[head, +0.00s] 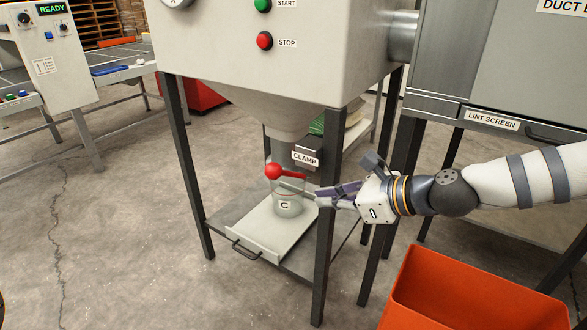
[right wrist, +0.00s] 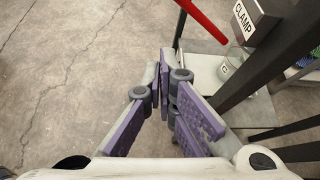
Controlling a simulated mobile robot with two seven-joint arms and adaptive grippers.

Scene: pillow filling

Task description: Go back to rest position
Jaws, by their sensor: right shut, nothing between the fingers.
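The clamp lever with a red ball (head: 273,172) is just beyond and above the fingertips. Its red handle (right wrist: 204,20) also shows at the top of the right wrist view, apart from the fingers. My left gripper is not in view.
The filling machine (head: 250,65) stands on dark legs (head: 323,250) close to my right gripper. A pull-out tray (head: 258,232) sits below it. An orange bin (head: 470,292) stands at lower right, below my arm. The lint-screen cabinet (head: 500,75) is behind my arm. The floor at left is open.

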